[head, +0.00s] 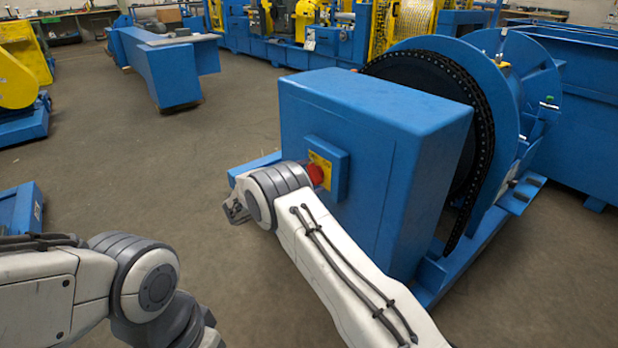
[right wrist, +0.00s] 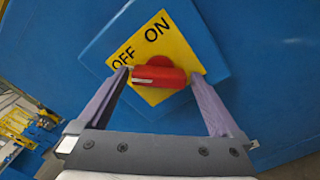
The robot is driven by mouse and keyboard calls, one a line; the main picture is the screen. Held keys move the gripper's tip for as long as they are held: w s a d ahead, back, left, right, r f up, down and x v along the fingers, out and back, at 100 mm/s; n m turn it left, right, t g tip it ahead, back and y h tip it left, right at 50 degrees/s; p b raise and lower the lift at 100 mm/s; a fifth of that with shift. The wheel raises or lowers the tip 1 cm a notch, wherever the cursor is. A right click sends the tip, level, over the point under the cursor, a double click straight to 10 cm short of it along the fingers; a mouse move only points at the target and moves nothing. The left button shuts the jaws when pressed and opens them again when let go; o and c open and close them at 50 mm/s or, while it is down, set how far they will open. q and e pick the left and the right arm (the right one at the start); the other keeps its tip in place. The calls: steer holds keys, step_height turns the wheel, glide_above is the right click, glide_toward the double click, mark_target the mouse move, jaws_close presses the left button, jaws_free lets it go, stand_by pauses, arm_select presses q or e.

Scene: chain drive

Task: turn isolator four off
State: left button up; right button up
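The isolator has a red handle (right wrist: 160,76) on a yellow plate (right wrist: 172,50) lettered OFF and ON. In the right wrist view its left end lies just below OFF; I cannot tell its exact setting. In the head view the red handle (head: 315,174) sits on the side of a blue housing (head: 365,125). No isolator number is readable. My right gripper (right wrist: 160,74) is open, with one finger on each side of the handle and narrow gaps showing.
A black chain (head: 482,150) runs around a large wheel behind the housing. A blue base frame (head: 470,262) extends along the floor. Blue bins (head: 585,110) stand at right. A blue beam (head: 165,68) stands farther back. The floor at left centre is clear.

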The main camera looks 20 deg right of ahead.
steer(key=p+v, duration=0.2)
steer(key=v, duration=0.8)
steer(key=shift+a, duration=0.2)
steer(key=shift+s+r, duration=0.1)
steer(key=s+a+r+m+g+y, duration=0.25)
steer(key=s+y, duration=0.35)
steer(key=s, duration=0.8)
steer(key=s+a+r+m+g+y, duration=0.2)
steer(key=s+a+y, duration=0.3)
steer(key=s, duration=0.9)
steer(key=s+a+r+m+g+y, duration=0.25)
steer(key=s+y, duration=0.45)
steer(key=s, duration=0.7)
step_height(320, 180, up, 33)
steer(key=n+p, duration=0.1)
steer(key=p, duration=3.2)
steer(key=shift+t, duration=0.4)
